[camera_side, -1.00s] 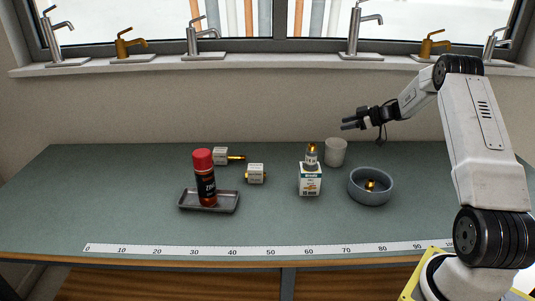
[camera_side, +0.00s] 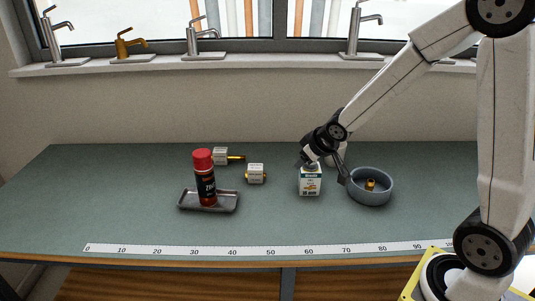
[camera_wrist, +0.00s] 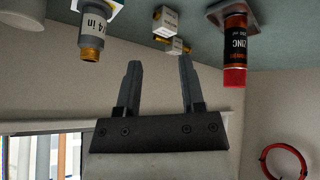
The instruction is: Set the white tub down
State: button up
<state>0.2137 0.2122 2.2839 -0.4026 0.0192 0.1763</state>
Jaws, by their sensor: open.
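The white tub (camera_wrist: 22,14) is a plain pale cylinder at the top left corner of the wrist view, partly cut off by the frame edge. In the side view it is mostly hidden behind my gripper (camera_side: 324,152), at the back of the bench behind the small box. My gripper is low over the bench near the box and the bowl. In the wrist view its fingers (camera_wrist: 160,68) are apart with nothing between them. The tub is outside the fingers, off to one side.
A white-blue box (camera_side: 310,183) stands close below my gripper; a grey fitting (camera_wrist: 90,40) shows on it. A bowl (camera_side: 371,194) with a brass piece is right. A red-capped can (camera_side: 204,180) stands on a tray (camera_side: 226,206). Tagged fittings (camera_side: 255,174) lie left. The front is clear.

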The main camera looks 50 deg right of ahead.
jog(key=s+a+f+g, duration=0.1)
jog(key=s+a+g, duration=0.1)
jog(key=s+a, duration=0.2)
jog(key=s+a+f+g+y, duration=0.1)
jog(key=s+a+f+g, duration=0.1)
jog(key=s+a, duration=0.3)
jog(key=s, duration=0.4)
jog(key=shift+s+a+y, duration=0.15)
jog(key=shift+s+y, duration=0.15)
jog(key=shift+s, duration=0.05)
